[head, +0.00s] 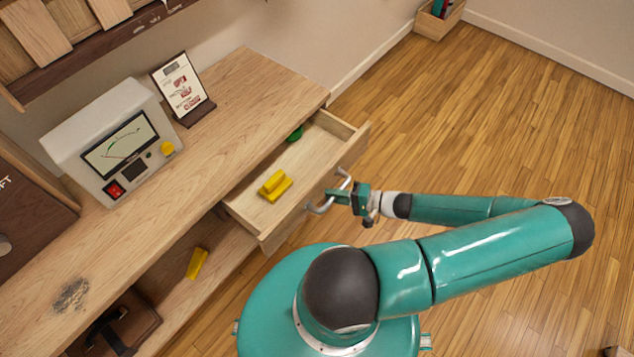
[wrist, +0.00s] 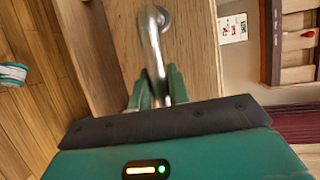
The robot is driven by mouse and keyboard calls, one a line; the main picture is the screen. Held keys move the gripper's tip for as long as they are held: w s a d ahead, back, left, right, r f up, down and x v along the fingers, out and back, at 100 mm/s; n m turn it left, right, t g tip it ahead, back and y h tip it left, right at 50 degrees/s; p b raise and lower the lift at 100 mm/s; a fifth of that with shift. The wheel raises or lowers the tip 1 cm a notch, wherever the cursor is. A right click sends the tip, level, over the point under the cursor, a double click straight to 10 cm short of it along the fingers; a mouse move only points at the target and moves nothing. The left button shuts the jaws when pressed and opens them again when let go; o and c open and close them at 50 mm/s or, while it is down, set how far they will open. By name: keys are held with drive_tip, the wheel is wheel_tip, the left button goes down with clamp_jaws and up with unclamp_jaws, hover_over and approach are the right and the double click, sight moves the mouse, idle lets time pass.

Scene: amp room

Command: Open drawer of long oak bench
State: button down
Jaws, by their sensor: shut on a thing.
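The long oak bench (head: 250,90) runs along the wall in the head view. Its drawer (head: 243,215) is pulled out, and its inside shows. A yellow object (head: 274,186) and a green object (head: 295,134) lie in the drawer. The curved metal handle (head: 318,208) is on the drawer front; it also shows in the wrist view (wrist: 152,38). My gripper (head: 338,196) is shut on the handle, with its fingers on both sides of the bar in the wrist view (wrist: 156,90). The fingertips are partly hidden by the handle in the head view.
A grey meter box (head: 110,140) and a small framed sign (head: 182,88) stand on the bench top. Another yellow object (head: 197,263) and a brown case (head: 115,325) sit on the lower shelf. The wooden floor (head: 500,120) to the right is mostly clear.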

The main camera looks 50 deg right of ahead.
drive_tip(key=shift+s, duration=2.6)
drive_tip(key=c, duration=1.3)
unclamp_jaws()
drive_tip(key=shift+d, duration=0.1)
drive_tip(key=v, duration=1.3)
drive_tip(key=shift+s+d+r, duration=0.1)
drive_tip(key=shift+s+r, duration=0.05)
drive_tip(key=shift+s, duration=0.15)
